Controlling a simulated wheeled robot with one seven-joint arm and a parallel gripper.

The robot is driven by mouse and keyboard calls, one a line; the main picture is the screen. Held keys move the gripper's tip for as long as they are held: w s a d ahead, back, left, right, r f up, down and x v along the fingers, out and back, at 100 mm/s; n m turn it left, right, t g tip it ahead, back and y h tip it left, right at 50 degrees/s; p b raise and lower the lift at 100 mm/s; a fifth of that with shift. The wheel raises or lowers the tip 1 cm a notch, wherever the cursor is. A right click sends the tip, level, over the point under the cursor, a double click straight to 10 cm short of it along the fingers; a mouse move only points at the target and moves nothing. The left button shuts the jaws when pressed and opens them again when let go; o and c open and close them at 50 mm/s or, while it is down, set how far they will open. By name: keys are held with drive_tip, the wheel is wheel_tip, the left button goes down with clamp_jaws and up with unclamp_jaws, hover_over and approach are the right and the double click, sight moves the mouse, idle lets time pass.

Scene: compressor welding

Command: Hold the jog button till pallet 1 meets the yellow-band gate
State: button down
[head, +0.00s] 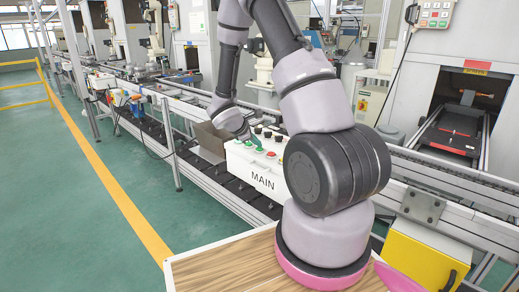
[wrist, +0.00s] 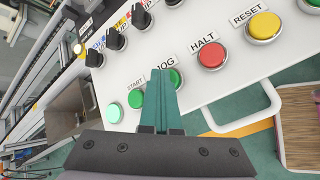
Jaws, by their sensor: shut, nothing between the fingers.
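The white MAIN control box (head: 258,172) stands beside the conveyor in the head view. In the wrist view, the green JOG button (wrist: 177,79) shows just right of my shut teal gripper (wrist: 158,48), partly covered by its fingers. The fingers reach over the panel across the JOG label's left edge. I cannot tell whether the fingertips touch the panel or press anything. In the head view, my gripper (head: 248,139) is over the box's button face. I cannot make out pallet 1 or the yellow-band gate for sure.
The red HALT button (wrist: 211,55) and yellow RESET button (wrist: 264,27) lie right of JOG. The green START button (wrist: 136,98) and a lit pale green button (wrist: 114,112) lie left. Black knobs (wrist: 115,39) line the far side. A long conveyor (head: 150,92) runs behind the box.

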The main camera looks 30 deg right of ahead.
sight(257, 149)
drive_tip(key=shift+r, duration=0.65)
drive_tip(key=shift+r, duration=0.1)
drive_tip(key=shift+r, duration=2.4)
drive_tip(key=s+a+r+m+g+y, duration=0.1)
drive_tip(key=s+r+m+y, duration=0.1)
drive_tip(key=s+r+m, duration=1)
drive_tip(key=s+a+r+m+t+y, duration=0.4)
drive_tip(key=s+a+r+m+y, duration=0.2)
drive_tip(key=s+a+r, duration=0.7)
drive_tip(key=shift+s+a+r+y, duration=0.15)
drive_tip(key=shift+s+r+y, duration=0.7)
drive_tip(key=shift+y, duration=0.35)
